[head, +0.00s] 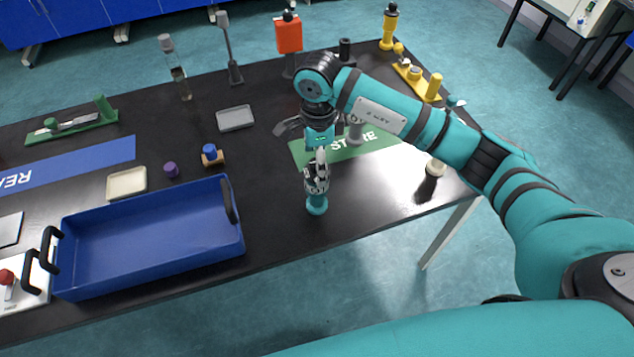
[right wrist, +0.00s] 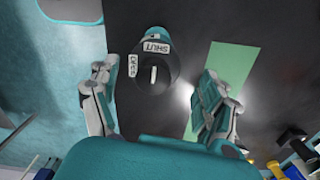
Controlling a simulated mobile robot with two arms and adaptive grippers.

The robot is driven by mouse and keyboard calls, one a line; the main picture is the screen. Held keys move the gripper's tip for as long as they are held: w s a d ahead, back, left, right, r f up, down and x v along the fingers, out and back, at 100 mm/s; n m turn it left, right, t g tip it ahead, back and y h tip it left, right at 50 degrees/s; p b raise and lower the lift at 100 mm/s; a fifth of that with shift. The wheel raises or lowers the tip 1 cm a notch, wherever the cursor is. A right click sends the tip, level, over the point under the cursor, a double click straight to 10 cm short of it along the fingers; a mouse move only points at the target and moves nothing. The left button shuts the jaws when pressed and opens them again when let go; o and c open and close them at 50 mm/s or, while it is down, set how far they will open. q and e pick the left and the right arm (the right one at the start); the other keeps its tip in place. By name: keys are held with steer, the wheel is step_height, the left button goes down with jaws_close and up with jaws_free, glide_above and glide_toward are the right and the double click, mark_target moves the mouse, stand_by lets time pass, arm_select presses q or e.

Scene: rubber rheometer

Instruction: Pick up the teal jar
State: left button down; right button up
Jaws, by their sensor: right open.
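The teal jar (head: 317,206) stands upright on the black table near its front edge, right of the blue tray. My right gripper (head: 317,180) is above it, pointing down, and its fingers hide most of the jar's upper part. In the right wrist view the jar (right wrist: 154,33) shows a dark round top with a white mark and labels reading SHUT and OPEN. The right gripper (right wrist: 157,82) is open there, with one finger on each side of the jar's top and visible gaps between. My left gripper is not in view.
The blue tray (head: 243,243) with black handles lies to the left. The green STORE mat (head: 300,153) lies just behind the jar. The front table strip beside the jar is clear.

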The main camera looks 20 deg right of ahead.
mark_target(317, 190)
steer(key=shift+f, duration=0.3)
steer(key=f+p, duration=0.1)
steer(key=f, duration=0.2)
steer(key=f+p, duration=0.1)
steer(key=shift+s+a+f+p, duration=0.3)
steer(key=shift+s+a+f, duration=0.05)
steer(key=shift+f, duration=0.4)
steer(key=shift+c, duration=0.4)
steer(key=c, duration=1.2)
